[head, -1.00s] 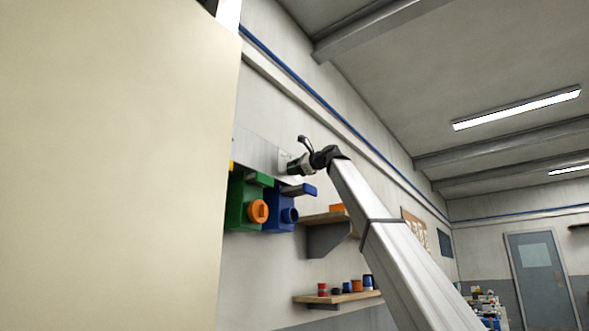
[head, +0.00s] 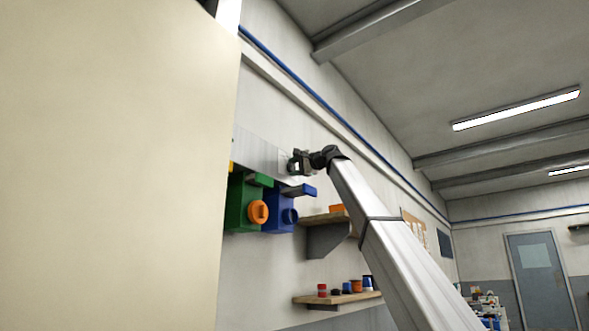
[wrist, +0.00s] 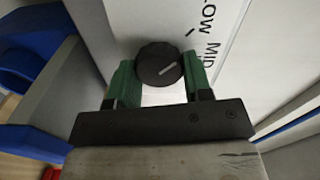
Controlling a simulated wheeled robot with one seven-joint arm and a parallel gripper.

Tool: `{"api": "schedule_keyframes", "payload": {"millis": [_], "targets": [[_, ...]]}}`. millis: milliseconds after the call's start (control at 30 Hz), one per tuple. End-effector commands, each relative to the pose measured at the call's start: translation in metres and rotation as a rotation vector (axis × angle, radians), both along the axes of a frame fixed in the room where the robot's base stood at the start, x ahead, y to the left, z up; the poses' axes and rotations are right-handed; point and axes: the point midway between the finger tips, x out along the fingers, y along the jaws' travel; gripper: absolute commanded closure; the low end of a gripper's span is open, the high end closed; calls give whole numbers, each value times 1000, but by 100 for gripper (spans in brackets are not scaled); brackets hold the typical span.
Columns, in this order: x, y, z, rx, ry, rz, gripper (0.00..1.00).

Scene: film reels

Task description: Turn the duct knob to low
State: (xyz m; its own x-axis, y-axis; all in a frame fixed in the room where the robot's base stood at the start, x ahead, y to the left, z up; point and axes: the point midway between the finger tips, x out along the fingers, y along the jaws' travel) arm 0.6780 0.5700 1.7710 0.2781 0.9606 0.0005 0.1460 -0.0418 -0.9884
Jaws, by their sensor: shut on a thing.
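The duct knob (wrist: 152,60) is round and black with a white pointer line. It sits on a white panel (wrist: 140,18) lettered LOW and MID. In the wrist view the pointer points right and slightly up, roughly toward MID. My gripper (wrist: 160,72) has its green fingers on either side of the knob and is shut on it. In the head view my gripper (head: 292,165) is at the wall panel, and I cannot make out the knob there.
Below the panel hang a green bin (head: 238,205) and a blue bin (head: 277,222). A wooden shelf (head: 335,297) with small jars is lower on the wall. A large cream surface (head: 110,170) blocks the left side of the head view.

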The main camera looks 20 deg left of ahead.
Motion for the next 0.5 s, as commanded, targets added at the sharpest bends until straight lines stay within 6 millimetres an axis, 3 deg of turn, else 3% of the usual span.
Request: {"api": "schedule_keyframes", "payload": {"millis": [500], "targets": [[-1,0,-1,-19,-59,1,78]]}}
